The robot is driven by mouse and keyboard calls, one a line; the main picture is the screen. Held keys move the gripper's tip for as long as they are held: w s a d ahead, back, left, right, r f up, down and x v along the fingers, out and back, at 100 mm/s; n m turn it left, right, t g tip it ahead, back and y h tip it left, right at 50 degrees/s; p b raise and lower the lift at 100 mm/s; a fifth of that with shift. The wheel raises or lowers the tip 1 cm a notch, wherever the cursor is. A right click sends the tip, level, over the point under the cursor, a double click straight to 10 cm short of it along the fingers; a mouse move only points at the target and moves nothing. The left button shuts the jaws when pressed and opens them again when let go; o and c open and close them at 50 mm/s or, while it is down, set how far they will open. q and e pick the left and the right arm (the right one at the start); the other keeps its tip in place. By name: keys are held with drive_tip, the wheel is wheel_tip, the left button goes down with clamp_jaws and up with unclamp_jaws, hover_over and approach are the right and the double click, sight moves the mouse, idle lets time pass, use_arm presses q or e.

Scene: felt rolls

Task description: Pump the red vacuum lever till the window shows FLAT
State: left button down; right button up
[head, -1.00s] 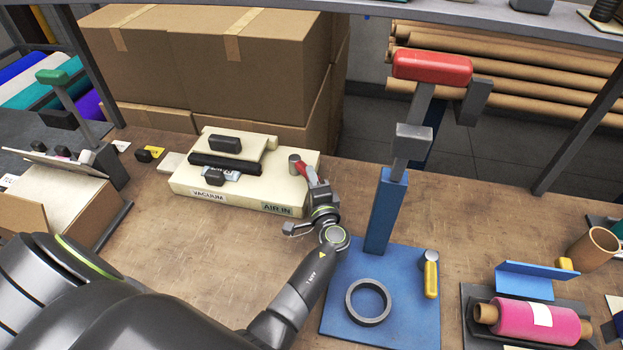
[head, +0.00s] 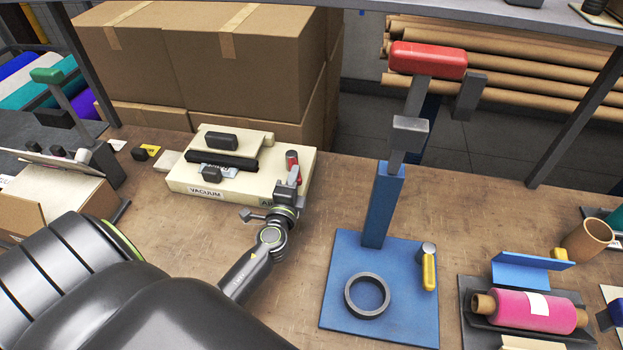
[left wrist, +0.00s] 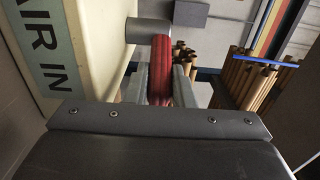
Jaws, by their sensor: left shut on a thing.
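The cream vacuum machine (head: 183,188), labelled VACUUM and AIR IN, stands at the back left of the bench. Its red lever (head: 292,164) is at the machine's right end. My left gripper (head: 289,183) is shut on the lever, covering part of it and of the AIR IN label. In the left wrist view, the red lever (left wrist: 160,72) runs between the two fingers (left wrist: 160,88), from a grey round pivot (left wrist: 148,31). No window text can be read on the machine. My right gripper is not in view.
A blue stand (head: 383,215) with a red-handled arm rises right of my left arm, with a dark ring (head: 367,296) on its base. A pink roll (head: 525,311) lies at the right. Cardboard boxes (head: 250,60) stand behind the machine.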

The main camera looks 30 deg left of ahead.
sight(281, 178)
use_arm(q)
drive_tip(key=a+m+h+b, duration=0.1)
drive_tip(key=h, duration=0.1)
drive_tip(key=s+m+t+h+b, duration=0.1)
drive_tip(key=h, duration=0.1)
drive_tip(key=shift+a+f+m, duration=0.15)
drive_tip(key=shift+a+m, duration=0.15)
drive_tip(key=shift+a, duration=0.05)
drive_tip(key=shift+s+a+m+h+b, duration=0.2)
drive_tip(key=shift+a+m+h+b, duration=0.2)
drive_tip(key=shift+m+h+b, duration=0.4)
drive_tip(key=shift+a+h, duration=0.2)
drive_tip(key=shift+h, duration=0.4)
drive_tip(key=shift+r+m+h+b, duration=0.25)
drive_tip(key=shift+m+h+b, duration=0.05)
drive_tip(key=shift+b, duration=0.05)
drive_tip(key=c, duration=1.2)
unclamp_jaws()
drive_tip(key=shift+a+f, duration=0.1)
drive_tip(key=shift+c, duration=0.2)
drive_tip(key=shift+s, duration=0.15)
